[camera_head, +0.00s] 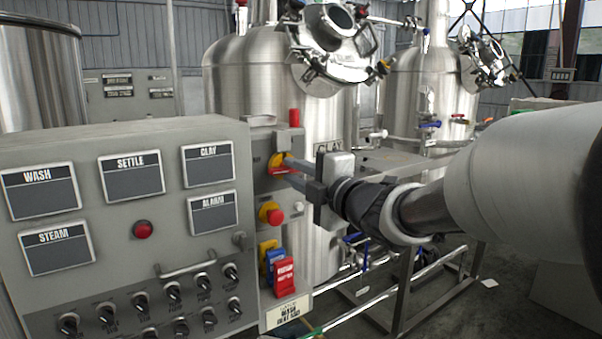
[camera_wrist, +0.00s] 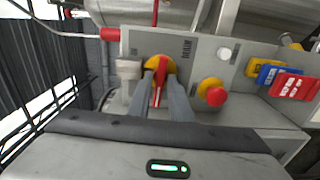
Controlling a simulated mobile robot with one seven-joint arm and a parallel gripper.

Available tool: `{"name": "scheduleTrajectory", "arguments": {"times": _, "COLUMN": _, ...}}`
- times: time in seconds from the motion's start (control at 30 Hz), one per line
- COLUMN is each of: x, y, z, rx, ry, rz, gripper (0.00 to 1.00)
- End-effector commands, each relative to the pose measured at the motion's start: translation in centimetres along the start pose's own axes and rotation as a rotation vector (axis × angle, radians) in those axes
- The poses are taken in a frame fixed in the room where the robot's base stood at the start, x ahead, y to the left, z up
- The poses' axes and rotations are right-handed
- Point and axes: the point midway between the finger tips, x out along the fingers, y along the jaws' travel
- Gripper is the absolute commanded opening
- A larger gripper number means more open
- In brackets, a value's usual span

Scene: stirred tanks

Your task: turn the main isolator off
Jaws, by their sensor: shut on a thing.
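The main isolator is a red handle on a yellow round plate (camera_head: 275,161) on the right-hand side panel of the grey control cabinet. It also shows in the wrist view, where the red handle (camera_wrist: 160,76) points up and down in the picture between my fingers. My gripper (camera_head: 283,166) reaches in from the right, level with the handle. Its two grey fingers are closed around the red handle, one on each side. The fingers hide part of the handle and plate in the head view.
Below the isolator is a red mushroom button (camera_head: 274,216) on a yellow base. Lower down hang red tags (camera_head: 284,278) and a blue tag. A red lamp (camera_head: 294,117) stands above. The cabinet front (camera_head: 130,210) has screens and knobs. Steel tanks (camera_head: 265,80) stand behind.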

Motion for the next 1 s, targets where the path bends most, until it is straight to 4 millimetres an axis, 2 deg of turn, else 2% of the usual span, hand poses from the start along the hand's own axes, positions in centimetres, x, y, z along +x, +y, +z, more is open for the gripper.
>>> {"name": "scheduleTrajectory", "arguments": {"times": 0.67, "x": 0.03, "y": 0.19, "z": 0.03, "rx": -0.056, "ry": 0.000, "rz": 0.004, "gripper": 0.00}}
{"name": "scheduleTrajectory", "arguments": {"times": 0.7, "x": 0.03, "y": 0.19, "z": 0.03, "rx": -0.056, "ry": 0.000, "rz": 0.004, "gripper": 0.25}}
{"name": "scheduleTrajectory", "arguments": {"times": 0.73, "x": 0.03, "y": 0.19, "z": 0.03, "rx": -0.056, "ry": 0.000, "rz": 0.004, "gripper": 0.29}}
{"name": "scheduleTrajectory", "arguments": {"times": 1.0, "x": 0.01, "y": 0.08, "z": 0.01, "rx": -0.055, "ry": 0.000, "rz": 0.002, "gripper": 0.29}}
